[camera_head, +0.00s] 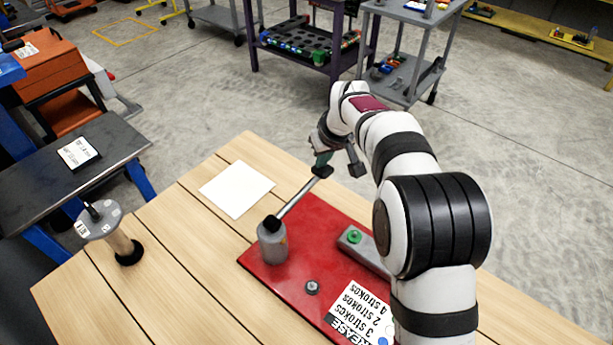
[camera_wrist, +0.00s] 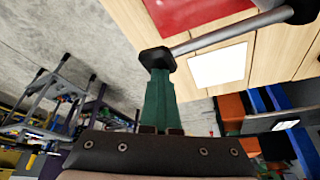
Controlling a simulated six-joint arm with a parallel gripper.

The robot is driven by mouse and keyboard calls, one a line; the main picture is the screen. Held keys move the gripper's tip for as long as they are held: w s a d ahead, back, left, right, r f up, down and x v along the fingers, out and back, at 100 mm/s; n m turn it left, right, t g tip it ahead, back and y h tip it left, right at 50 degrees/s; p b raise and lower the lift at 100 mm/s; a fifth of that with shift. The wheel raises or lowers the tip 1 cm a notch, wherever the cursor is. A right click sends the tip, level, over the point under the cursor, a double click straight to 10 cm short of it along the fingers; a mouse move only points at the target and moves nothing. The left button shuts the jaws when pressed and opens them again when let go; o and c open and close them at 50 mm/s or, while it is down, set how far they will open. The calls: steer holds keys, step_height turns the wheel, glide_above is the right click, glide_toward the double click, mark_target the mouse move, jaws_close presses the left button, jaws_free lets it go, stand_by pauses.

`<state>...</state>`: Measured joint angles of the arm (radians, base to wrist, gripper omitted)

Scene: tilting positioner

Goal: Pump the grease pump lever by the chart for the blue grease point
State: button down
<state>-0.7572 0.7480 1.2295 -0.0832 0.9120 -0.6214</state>
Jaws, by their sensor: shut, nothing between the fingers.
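The grey grease pump (camera_head: 273,243) stands on a red plate (camera_head: 296,218). Its metal lever (camera_head: 297,197) slants up and right from a black pivot, and it also shows in the wrist view (camera_wrist: 225,32). My gripper (camera_head: 322,171) is at the lever's far end; its green fingers are shut together in the wrist view (camera_wrist: 158,62). A black piece there meets the rod, but I cannot tell whether the fingers press on it. The chart (camera_head: 352,308) lists 2, 3 and 4 strokes upside down; a blue dot shows at its edge. Which line matches blue is unclear; my arm hides part.
A grey block (camera_head: 375,257) with a green fitting (camera_head: 354,236) lies on the plate, partly behind my arm. A small grey knob (camera_head: 312,287) stands nearby. A white sheet (camera_head: 237,189) lies on the wooden table (camera_head: 190,265). A round-topped stand (camera_head: 99,220) is at left.

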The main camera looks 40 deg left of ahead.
steer(key=shift+s+f, duration=0.15)
steer(key=shift+f, duration=1.8)
step_height(320, 180, up, 15)
glide_above(322, 171)
steer(key=shift+w+a+f, duration=0.1)
steer(key=shift+w+f, duration=0.05)
steer(key=shift+f, duration=1.65)
steer(key=shift+w+a+f, duration=0.1)
steer(key=shift+f, duration=1.7)
step_height(322, 171, up, 7)
stand_by(1.2)
steer(key=shift+r, duration=0.1)
